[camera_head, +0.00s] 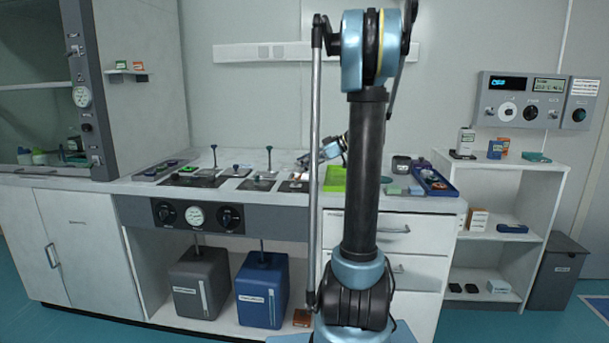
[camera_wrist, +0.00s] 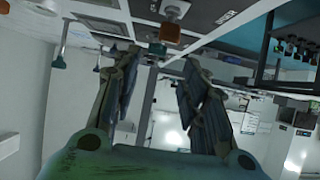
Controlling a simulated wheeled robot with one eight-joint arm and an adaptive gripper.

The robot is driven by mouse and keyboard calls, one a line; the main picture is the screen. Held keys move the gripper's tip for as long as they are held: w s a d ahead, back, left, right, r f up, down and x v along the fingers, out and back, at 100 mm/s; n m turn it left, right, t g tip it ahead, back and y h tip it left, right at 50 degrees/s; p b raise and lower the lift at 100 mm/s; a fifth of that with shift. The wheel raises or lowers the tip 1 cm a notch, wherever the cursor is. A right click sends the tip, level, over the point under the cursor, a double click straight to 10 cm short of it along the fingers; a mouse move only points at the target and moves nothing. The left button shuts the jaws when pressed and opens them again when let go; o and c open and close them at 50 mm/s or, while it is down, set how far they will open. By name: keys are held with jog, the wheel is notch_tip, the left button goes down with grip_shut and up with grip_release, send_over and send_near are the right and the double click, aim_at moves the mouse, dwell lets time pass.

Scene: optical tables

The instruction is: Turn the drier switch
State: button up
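I cannot tell which control is the drier switch, as the labels are too small to read. A grey wall panel (camera_head: 535,101) at the right has two displays, a white dial (camera_head: 507,111) and a black knob (camera_head: 531,112). The grey counter-front panel (camera_head: 262,221) has a black knob on the left (camera_head: 165,213), a round gauge and another on the right (camera_head: 230,217). My gripper (camera_head: 330,149) is over the counter, partly hidden behind my arm. In the wrist view my gripper (camera_wrist: 158,62) has its two fingers apart with nothing between them.
Small posts and pads stand on the counter near my gripper. A green mat (camera_head: 335,178) and a blue tray (camera_head: 434,182) lie towards its right end. A white shelf (camera_head: 500,165) with small boxes stands below the wall panel. A fume hood (camera_head: 95,95) is at the left.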

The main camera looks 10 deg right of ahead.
notch_tip(320, 180, up, 6)
jog(key=shift+f, duration=0.15)
dwell(0.4)
